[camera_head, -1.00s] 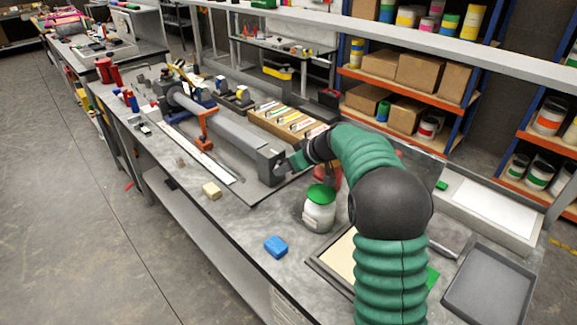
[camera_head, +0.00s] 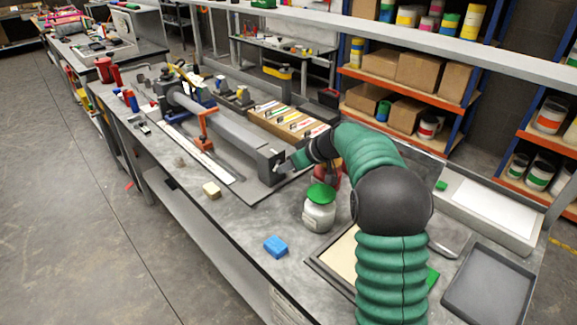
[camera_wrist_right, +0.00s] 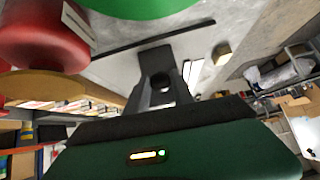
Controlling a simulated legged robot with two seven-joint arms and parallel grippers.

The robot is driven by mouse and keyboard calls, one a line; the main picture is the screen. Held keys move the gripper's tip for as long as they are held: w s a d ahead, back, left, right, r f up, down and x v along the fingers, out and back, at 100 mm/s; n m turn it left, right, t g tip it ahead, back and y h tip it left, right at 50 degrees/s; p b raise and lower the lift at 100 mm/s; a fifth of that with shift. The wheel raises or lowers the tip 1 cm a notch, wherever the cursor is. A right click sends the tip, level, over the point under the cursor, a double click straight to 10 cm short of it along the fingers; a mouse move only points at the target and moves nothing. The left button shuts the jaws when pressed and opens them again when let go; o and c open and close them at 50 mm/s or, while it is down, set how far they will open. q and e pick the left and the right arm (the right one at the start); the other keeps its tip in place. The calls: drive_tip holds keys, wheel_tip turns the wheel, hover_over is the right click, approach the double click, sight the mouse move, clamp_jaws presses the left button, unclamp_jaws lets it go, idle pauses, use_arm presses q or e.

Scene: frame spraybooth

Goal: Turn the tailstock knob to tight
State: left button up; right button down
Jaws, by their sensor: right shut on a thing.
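The grey tailstock block (camera_head: 268,166) stands at the near end of the long grey lathe-like fixture (camera_head: 225,132) on the bench, in the head view. My right gripper (camera_head: 284,167) reaches it from the right and is shut on the tailstock knob at the block's near face. The knob is hidden by the gripper, so its setting cannot be read. In the right wrist view a dark grey part with a round dark hole (camera_wrist_right: 162,86) shows just beyond my green wrist housing; the knob cannot be made out there. My left gripper is not in view.
A white jar with a green lid (camera_head: 319,208) stands close beneath my right forearm, with a red object (camera_head: 333,172) behind it. A grey tray (camera_head: 490,287) lies at the right.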

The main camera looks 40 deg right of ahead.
drive_tip(key=shift+d+r+m+y+p, duration=0.1)
drive_tip(key=shift+d+m+y+p, duration=0.2)
drive_tip(key=shift+m+y+p, duration=0.7)
drive_tip(key=shift+d+m+y+p, duration=0.25)
drive_tip(key=shift+m+y+p, duration=0.25)
drive_tip(key=shift+y, duration=0.9)
drive_tip(key=shift+w, duration=0.1)
drive_tip(key=c, duration=1.3)
unclamp_jaws()
drive_tip(key=shift+o, duration=0.9)
drive_tip(key=shift+f, duration=0.2)
